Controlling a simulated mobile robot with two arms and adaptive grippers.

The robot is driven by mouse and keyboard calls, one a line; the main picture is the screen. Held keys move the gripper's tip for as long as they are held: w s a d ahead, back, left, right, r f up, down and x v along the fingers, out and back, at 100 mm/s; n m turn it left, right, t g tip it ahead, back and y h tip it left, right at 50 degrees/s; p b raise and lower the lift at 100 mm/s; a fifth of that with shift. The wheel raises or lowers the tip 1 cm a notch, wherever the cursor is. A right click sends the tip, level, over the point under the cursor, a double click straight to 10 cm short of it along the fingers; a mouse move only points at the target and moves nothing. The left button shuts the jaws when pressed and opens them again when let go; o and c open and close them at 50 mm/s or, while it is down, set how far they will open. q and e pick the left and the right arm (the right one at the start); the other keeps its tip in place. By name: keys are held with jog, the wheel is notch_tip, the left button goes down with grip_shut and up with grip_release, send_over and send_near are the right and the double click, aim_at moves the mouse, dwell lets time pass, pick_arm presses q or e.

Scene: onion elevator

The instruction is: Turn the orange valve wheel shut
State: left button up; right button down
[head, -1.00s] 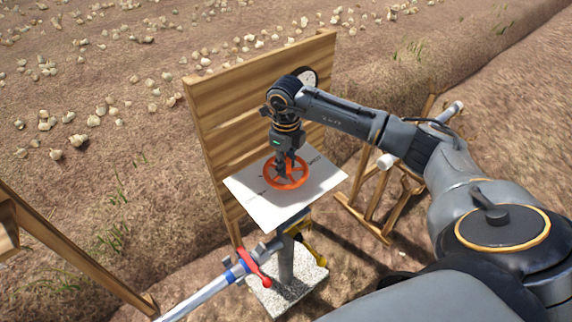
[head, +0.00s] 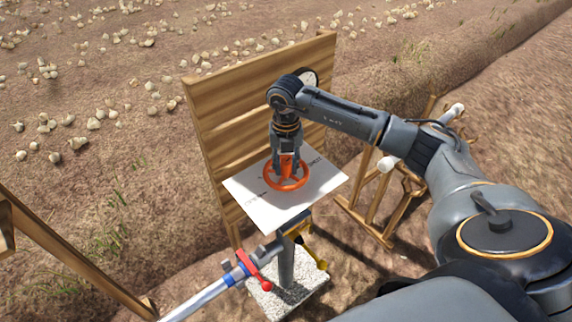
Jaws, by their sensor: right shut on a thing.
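The orange valve wheel (head: 270,184) lies flat over a tilted white plate (head: 262,213) with dark printed lettering, too small to read. My right gripper (head: 287,172) points down from above and is shut on the wheel near its middle, with orange showing between its fingers. The fingers and wrist hide part of the wheel's hub and far rim. My left gripper is not in view.
A wooden board (head: 222,110) stands right behind the plate, with a round gauge (head: 311,76) behind my wrist. Below are a pipe with a red lever (head: 252,271), a yellow handle (head: 312,257) and a concrete block (head: 289,298). A wooden rack (head: 372,215) stands right.

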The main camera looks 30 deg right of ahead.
aim_at(286, 161)
jog(key=shift+m, duration=1)
jog(key=c, duration=1)
grip_release()
jog(key=shift+r, duration=0.15)
notch_tip(286, 161, up, 12)
jog(key=shift+f, duration=0.1)
